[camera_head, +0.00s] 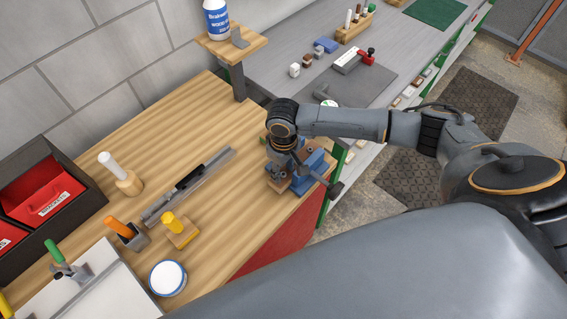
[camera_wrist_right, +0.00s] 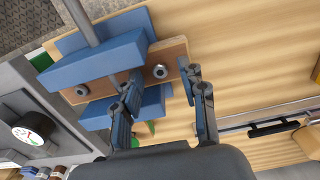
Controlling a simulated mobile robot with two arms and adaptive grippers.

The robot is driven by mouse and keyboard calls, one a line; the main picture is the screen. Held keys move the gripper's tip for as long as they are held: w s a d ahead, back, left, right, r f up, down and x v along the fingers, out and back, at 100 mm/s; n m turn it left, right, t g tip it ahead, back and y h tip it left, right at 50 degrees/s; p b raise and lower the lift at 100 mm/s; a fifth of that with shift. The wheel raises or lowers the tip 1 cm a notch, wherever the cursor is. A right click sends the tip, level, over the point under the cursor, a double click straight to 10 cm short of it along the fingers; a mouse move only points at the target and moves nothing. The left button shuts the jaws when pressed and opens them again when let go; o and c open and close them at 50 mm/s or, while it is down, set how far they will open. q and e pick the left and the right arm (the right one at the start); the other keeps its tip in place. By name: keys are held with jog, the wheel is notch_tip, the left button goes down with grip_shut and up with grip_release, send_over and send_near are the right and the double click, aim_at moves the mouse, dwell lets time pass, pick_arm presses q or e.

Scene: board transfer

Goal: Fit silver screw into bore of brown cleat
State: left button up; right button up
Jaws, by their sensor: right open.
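The brown cleat (camera_wrist_right: 172,54) is a wooden bar held between the blue jaws of a vise (camera_wrist_right: 95,62) in the right wrist view. Two round silver fittings with dark centres show on its face, one near the middle (camera_wrist_right: 159,71) and one further left (camera_wrist_right: 82,90). I cannot tell whether each is a seated screw or a metal-rimmed bore. My right gripper (camera_wrist_right: 162,76) is open, its fingers either side of the middle fitting in the picture; contact cannot be told. In the head view my right wrist covers part of the vise (camera_head: 308,172). My left gripper is not in view.
The wooden bench (camera_head: 215,120) has a metal rail (camera_head: 188,187) left of the vise. A yellow-handled tool (camera_head: 175,228), an orange-handled tool (camera_head: 120,228) and a round white-lidded tin (camera_head: 168,278) stand nearer. A raised wooden shelf (camera_head: 245,45) rises behind.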

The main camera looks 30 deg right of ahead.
aim_at(284, 174)
notch_tip(284, 174, up, 12)
jog(key=shift+f, duration=0.15)
dwell(0.5)
